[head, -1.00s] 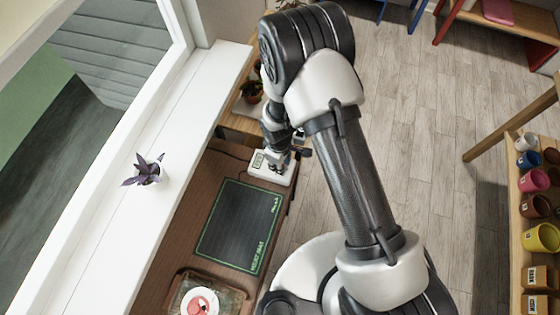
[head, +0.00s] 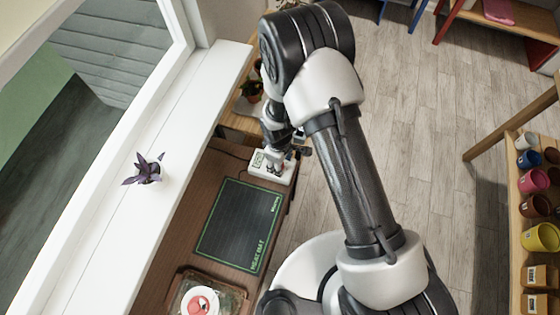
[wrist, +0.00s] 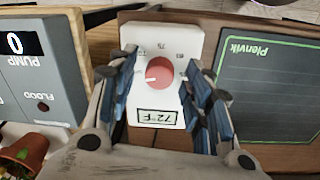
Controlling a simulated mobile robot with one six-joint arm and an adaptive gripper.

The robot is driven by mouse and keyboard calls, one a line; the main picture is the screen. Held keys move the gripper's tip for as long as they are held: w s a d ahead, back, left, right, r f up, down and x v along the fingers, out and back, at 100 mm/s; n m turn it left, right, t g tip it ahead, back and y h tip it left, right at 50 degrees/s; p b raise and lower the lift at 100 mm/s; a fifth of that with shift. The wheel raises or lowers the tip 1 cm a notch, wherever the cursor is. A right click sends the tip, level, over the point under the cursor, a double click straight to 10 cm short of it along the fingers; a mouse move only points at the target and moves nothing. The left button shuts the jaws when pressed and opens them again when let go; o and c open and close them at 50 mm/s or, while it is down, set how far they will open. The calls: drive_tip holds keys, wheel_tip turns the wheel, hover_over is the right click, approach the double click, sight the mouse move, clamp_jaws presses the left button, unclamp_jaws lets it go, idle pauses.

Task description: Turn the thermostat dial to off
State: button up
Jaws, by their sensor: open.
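The thermostat is a white box (head: 257,166) at the far end of the brown bench in the head view, beside the heat mat. In the wrist view the thermostat (wrist: 188,38) shows a round red dial (wrist: 160,72) with a pale pointer mark at its left side. Its small display (wrist: 157,117) reads 72°F, and numbers are printed around the dial. My gripper (wrist: 158,90) is open, with its blue-padded fingers on either side of the dial and a gap on both sides. In the head view my gripper (head: 277,158) is over the thermostat and partly hides it.
The dark heat mat (head: 238,222) with a green border lies next to the thermostat. A grey pump box (wrist: 45,60) with a FLOOD light stands on the other side, near a terracotta pot (wrist: 22,152). A purple plant (head: 147,170) stands on the white sill.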

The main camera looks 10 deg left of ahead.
wheel_tip(320, 180, up, 12)
drive_tip(key=shift+s, duration=0.25)
idle(0.3)
idle(0.4)
